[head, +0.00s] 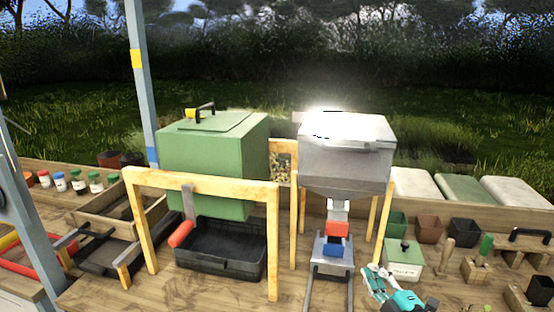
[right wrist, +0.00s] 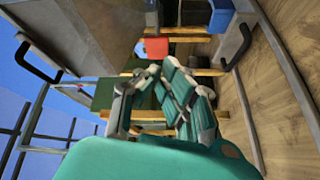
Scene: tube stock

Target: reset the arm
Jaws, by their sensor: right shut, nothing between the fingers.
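My right gripper (head: 376,284) is teal and grey and shows low in the head view, just right of the metal rails under the grey hopper. In the right wrist view its fingers (right wrist: 172,88) are shut with nothing between them. It is in front of the small green box (head: 403,262); I cannot tell the exact gap. My left gripper is not in view.
A grey hopper (head: 345,155) on wooden legs stands above a red block (head: 337,229) and a blue block (head: 333,250). Left of it are a green bin (head: 213,165) and a black tray (head: 222,262). Pots, including a brown one (head: 429,229), stand at the right.

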